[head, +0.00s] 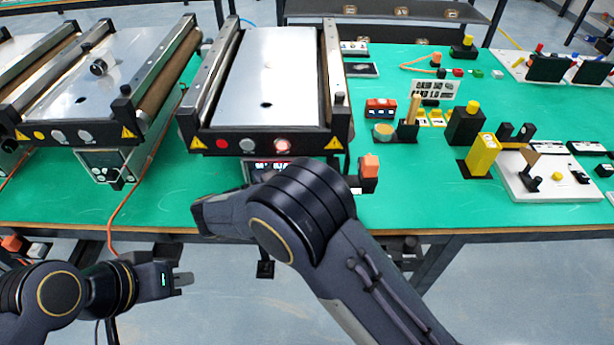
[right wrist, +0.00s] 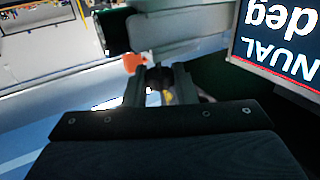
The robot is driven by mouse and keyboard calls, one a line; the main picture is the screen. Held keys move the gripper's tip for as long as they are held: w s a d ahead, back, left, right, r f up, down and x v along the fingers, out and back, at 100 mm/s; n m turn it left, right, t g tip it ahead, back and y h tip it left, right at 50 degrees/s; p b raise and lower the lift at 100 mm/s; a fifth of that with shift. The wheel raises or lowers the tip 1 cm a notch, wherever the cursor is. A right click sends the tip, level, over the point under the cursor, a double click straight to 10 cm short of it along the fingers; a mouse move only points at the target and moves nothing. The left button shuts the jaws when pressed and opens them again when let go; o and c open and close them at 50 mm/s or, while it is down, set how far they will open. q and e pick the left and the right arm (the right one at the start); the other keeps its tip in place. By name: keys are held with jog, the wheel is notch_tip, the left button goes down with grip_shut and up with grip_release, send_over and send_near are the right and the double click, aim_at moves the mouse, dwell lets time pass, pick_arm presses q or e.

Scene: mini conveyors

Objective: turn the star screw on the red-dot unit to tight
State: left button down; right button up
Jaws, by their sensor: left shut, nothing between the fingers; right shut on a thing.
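The red-dot unit is the middle mini conveyor (head: 270,140), with a red dot (head: 222,144) on its black front panel and a silver plate on top. My right arm reaches in front of it, and its gripper is hidden in the head view. In the right wrist view my right gripper (right wrist: 160,80) is shut on a small dark knob (right wrist: 158,76), likely the star screw, seen between the fingers. Its shape and angle are too dark to tell. My left gripper (head: 178,281) is shut and empty, low at the left, in front of the table and apart from the unit.
A yellow-dot conveyor (head: 75,136) stands to the left. A lit display (head: 262,170) sits under the red-dot unit, partly behind my arm; a display also shows in the right wrist view (right wrist: 280,38). Small fixtures crowd the right.

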jog(key=shift+r+m+g+h, duration=0.1)
jog(key=shift+m+g+h, duration=0.35)
jog(key=shift+g, duration=0.25)
jog(key=o, duration=0.9)
jog(key=shift+o, duration=0.2)
jog(key=v, duration=0.7)
jog(key=shift+a+b, duration=0.3)
jog(key=shift+a, duration=0.05)
jog(key=shift+s+r, duration=0.1)
